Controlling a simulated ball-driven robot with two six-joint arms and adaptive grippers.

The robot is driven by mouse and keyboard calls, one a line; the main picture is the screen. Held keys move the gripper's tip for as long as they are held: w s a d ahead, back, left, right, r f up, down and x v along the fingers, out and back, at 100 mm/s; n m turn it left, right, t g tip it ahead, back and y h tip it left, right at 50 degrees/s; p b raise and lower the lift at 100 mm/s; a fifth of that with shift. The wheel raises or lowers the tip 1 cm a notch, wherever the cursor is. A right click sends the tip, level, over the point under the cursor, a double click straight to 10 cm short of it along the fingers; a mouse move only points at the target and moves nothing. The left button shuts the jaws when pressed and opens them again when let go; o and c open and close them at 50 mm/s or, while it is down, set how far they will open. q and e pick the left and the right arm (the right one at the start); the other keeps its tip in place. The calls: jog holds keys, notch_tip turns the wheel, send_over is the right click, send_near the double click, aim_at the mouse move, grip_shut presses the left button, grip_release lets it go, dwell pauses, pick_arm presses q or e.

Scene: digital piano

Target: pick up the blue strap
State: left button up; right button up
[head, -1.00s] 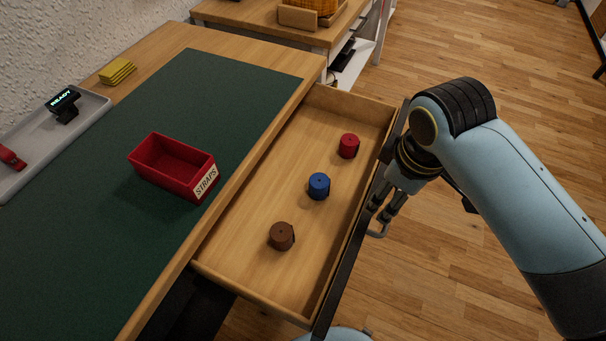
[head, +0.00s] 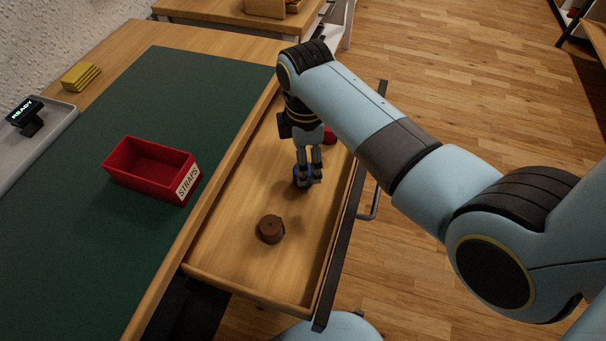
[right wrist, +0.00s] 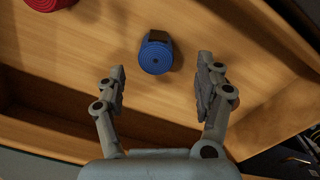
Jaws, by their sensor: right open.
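The blue strap (right wrist: 156,57) is a small coiled roll on the floor of the open drawer. In the head view only bits of the blue strap (head: 297,172) show behind the fingertips of my right gripper (head: 308,180). In the right wrist view my right gripper (right wrist: 164,85) is open and empty, its fingers apart on either side of the strap's line. The strap lies just beyond the fingertips there, between their directions. My left gripper is not in view.
In the drawer (head: 225,225) a brown strap (head: 271,229) lies nearer and a red strap (head: 330,137) lies farther, partly hidden by my gripper. A red box labelled STRAPS (head: 182,187) stands on the green mat (head: 75,240). The drawer walls surround my gripper.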

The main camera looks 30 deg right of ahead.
jog(key=f, duration=0.2)
jog(key=f+b, duration=0.1)
jog(key=f, duration=0.1)
jog(key=f+b, duration=0.1)
jog(key=f, duration=0.1)
jog(key=shift+w+f, duration=0.15)
jog(key=shift+w, duration=0.15)
